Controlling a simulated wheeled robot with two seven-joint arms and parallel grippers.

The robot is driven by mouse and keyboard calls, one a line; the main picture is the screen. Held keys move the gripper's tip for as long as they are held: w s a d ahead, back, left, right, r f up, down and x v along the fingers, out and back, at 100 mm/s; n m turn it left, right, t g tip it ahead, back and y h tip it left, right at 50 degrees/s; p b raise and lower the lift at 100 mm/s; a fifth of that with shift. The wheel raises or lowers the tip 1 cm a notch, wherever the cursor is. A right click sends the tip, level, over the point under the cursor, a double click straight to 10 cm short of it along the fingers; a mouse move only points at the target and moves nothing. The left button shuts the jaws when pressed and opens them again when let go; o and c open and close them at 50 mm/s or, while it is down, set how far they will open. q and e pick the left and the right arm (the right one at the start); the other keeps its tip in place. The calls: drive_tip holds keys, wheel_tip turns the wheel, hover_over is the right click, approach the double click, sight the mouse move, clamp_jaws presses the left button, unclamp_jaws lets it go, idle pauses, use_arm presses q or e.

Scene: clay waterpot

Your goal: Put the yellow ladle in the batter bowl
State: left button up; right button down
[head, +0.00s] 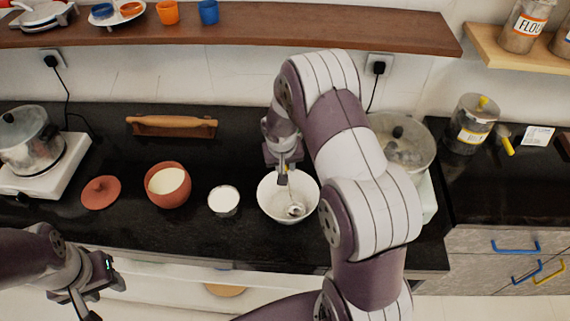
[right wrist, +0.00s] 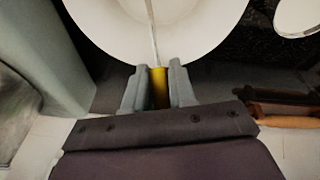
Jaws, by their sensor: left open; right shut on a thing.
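The white batter bowl (head: 268,208) stands on the black counter, right of the small white cup. My right gripper (head: 283,180) is over the bowl, shut on the yellow ladle's handle (right wrist: 160,86). The ladle's metal head (head: 295,209) is inside the bowl's outline; whether it touches the bottom I cannot tell. The right wrist view shows the yellow handle between the fingers and the thin shaft reaching over the bowl (right wrist: 205,30). My left gripper (head: 84,296) is open and empty at the lower left, away from the bowl.
A small white cup (head: 224,201), a clay pot (head: 168,190) and its lid (head: 101,192) stand left of the bowl. A rolling pin (head: 172,126) lies behind. A glass-lidded pot (head: 410,150) stands behind my right arm. A yellow-handled scoop (head: 507,145) lies far right.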

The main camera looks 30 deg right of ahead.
drive_tip(key=c, duration=0.9)
unclamp_jaws()
drive_tip(key=shift+c, duration=0.2)
drive_tip(key=v, duration=1.2)
drive_tip(key=s+a+n+y, duration=0.2)
drive_tip(key=s+a, duration=0.5)
drive_tip(key=s, duration=0.8)
drive_tip(key=shift+s+a+n+g, duration=0.2)
drive_tip(key=shift+s+n+g, duration=0.15)
drive_tip(key=shift+n, duration=0.45)
